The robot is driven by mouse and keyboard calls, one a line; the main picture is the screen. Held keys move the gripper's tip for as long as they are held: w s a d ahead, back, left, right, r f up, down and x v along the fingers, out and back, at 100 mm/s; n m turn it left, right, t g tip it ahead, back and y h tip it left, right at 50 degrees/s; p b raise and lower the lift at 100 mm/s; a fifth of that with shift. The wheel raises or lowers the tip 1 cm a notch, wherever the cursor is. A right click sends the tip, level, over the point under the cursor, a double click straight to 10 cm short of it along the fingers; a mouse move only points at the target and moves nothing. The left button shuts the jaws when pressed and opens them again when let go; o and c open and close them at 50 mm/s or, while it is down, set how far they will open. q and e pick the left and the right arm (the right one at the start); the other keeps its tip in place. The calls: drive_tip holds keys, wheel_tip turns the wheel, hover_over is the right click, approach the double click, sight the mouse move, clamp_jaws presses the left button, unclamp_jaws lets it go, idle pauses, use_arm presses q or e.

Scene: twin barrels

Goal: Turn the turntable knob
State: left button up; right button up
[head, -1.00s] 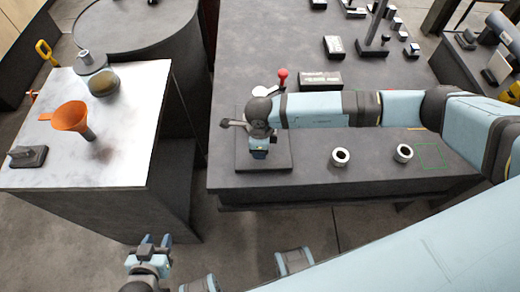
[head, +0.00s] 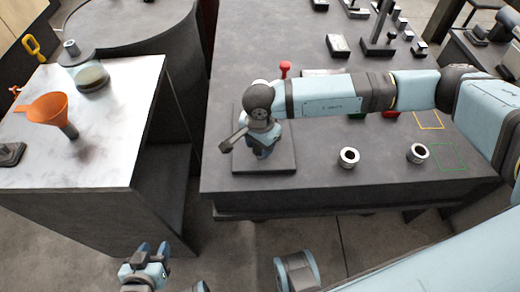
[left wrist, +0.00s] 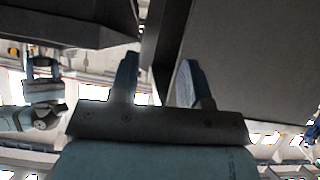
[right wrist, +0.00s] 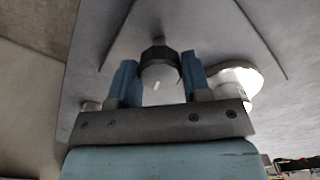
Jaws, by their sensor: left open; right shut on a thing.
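The turntable knob (right wrist: 160,72) is round, with a dark collar and a pale face bearing a short white mark. It sits between the fingers of my right gripper (right wrist: 162,84), which is shut on it. In the head view my right gripper (head: 263,150) points down over a dark square base plate (head: 284,166) near the bench's left front corner. The arm and wrist hide the knob there. My left gripper (head: 153,250) is open and empty, low in front of the tables; its spread fingers also show in the left wrist view (left wrist: 158,85).
Two white-rimmed cups (head: 349,158) (head: 417,153) stand right of the plate. A red-ball lever (head: 286,69) rises behind my arm. An orange funnel (head: 48,109) stands on the left table (head: 110,150). A floor gap separates table and bench.

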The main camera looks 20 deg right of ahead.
drive_tip(key=n+b, duration=0.2)
drive_tip(key=n, duration=0.1)
drive_tip(key=shift+f+b, duration=0.25)
drive_tip(key=shift+b, duration=0.1)
drive_tip(key=shift+n+b, duration=0.75)
drive_tip(key=shift+n, duration=0.05)
drive_tip(key=shift+r+n+b, duration=0.1)
drive_tip(key=shift+n+b, duration=0.8)
drive_tip(key=shift+n, duration=0.1)
use_arm(q)
drive_tip(key=shift+w+d+f+m+t+b, duration=0.15)
drive_tip(key=shift+d+f+t+b, duration=0.1)
drive_tip(key=shift+f, duration=0.25)
drive_tip(key=shift+d+f+m+t+b, duration=0.15)
drive_tip(key=shift+f+t+b, duration=0.1)
drive_tip(key=shift+f, duration=0.25)
use_arm(e)
drive_tip(key=shift+r+n, duration=0.1)
drive_tip(key=shift+n, duration=0.4)
use_arm(q)
drive_tip(key=shift+r, duration=0.1)
drive_tip(key=shift+a, duration=0.1)
use_arm(e)
drive_tip(key=shift+r, duration=0.1)
drive_tip(key=o, duration=0.8)
drive_tip(key=shift+o, duration=0.7)
